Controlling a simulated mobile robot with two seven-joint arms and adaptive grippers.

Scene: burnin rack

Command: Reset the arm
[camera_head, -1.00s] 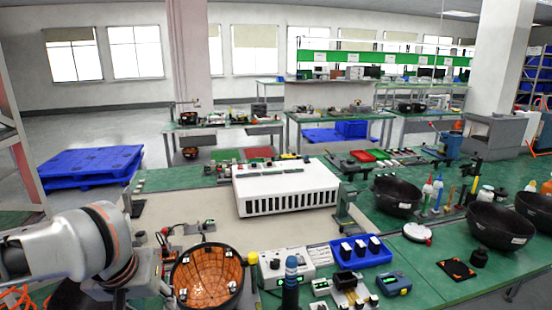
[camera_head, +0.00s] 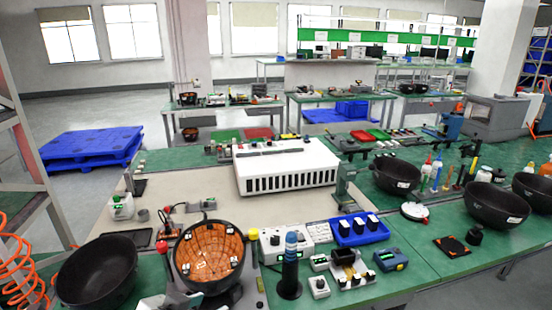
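Neither my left gripper nor my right gripper can be made out in the head view. A small grey shape at the bottom edge, left of centre, is cut off, and I cannot tell what it is. The green-topped workbench (camera_head: 405,285) stretches across the front. On it stand an orange-lined round bowl fixture (camera_head: 210,256) and a white slotted box (camera_head: 287,170). A black bowl (camera_head: 97,272) sits at the lower left.
A blue tray (camera_head: 362,232), grey control box (camera_head: 270,245) and dark cylinder with a blue top (camera_head: 290,265) crowd the front. Several black bowls (camera_head: 397,175) stand at the right. A white bottle (camera_head: 121,207) is at the left. The beige mat (camera_head: 165,190) has free room.

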